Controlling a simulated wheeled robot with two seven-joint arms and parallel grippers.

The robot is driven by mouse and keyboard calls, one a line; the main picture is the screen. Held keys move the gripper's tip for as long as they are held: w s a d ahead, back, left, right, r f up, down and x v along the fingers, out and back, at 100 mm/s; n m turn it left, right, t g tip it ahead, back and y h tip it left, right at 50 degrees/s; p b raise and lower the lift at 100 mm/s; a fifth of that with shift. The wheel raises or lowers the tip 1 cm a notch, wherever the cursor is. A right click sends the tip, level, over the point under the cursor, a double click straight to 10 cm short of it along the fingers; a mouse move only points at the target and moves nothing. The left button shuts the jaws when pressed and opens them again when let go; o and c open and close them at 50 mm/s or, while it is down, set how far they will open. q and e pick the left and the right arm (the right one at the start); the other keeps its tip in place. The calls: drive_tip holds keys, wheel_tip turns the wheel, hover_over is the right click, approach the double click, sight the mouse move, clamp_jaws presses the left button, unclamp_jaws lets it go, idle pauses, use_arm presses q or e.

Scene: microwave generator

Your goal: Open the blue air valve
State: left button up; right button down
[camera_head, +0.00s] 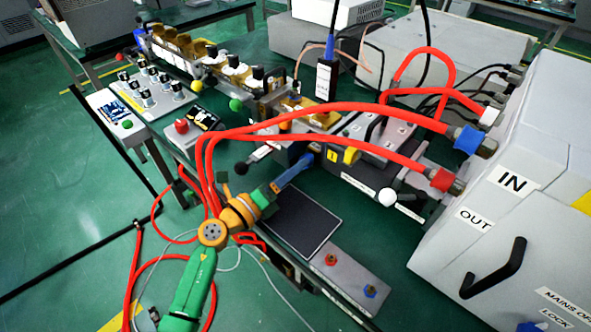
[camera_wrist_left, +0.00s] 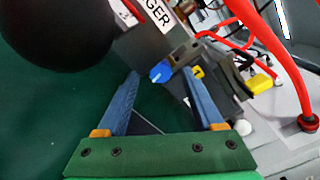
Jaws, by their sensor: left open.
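A small blue valve knob (camera_wrist_left: 160,72) on a grey metal fitting shows in the left wrist view. My left gripper (camera_wrist_left: 160,78) is open, with its two blue fingers pointing at the knob, one on each side of it in the picture. I cannot tell whether the tips reach the knob, but nothing is gripped. In the head view my left gripper (camera_head: 293,168) reaches from the lower left to the front of the bench hardware. My right gripper is not in view.
Red hoses (camera_head: 330,107) arch over the bench close to my left wrist. A black ball (camera_wrist_left: 60,28) looms large at the upper left of the wrist view. A yellow valve handle (camera_wrist_left: 261,83) and a white ball (camera_head: 387,197) are to the right. A dark panel (camera_head: 301,218) lies below.

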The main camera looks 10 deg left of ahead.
use_arm(q)
drive_tip(key=shift+x, duration=0.8)
clamp_jaws()
drive_tip(key=n+p, duration=0.2)
drive_tip(key=shift+r+n, duration=0.1)
drive_tip(key=shift+n, duration=0.3)
drive_tip(key=shift+n+p, duration=0.95)
drive_tip(key=shift+n, duration=1.05)
drive_tip(key=shift+f, duration=0.2)
unclamp_jaws()
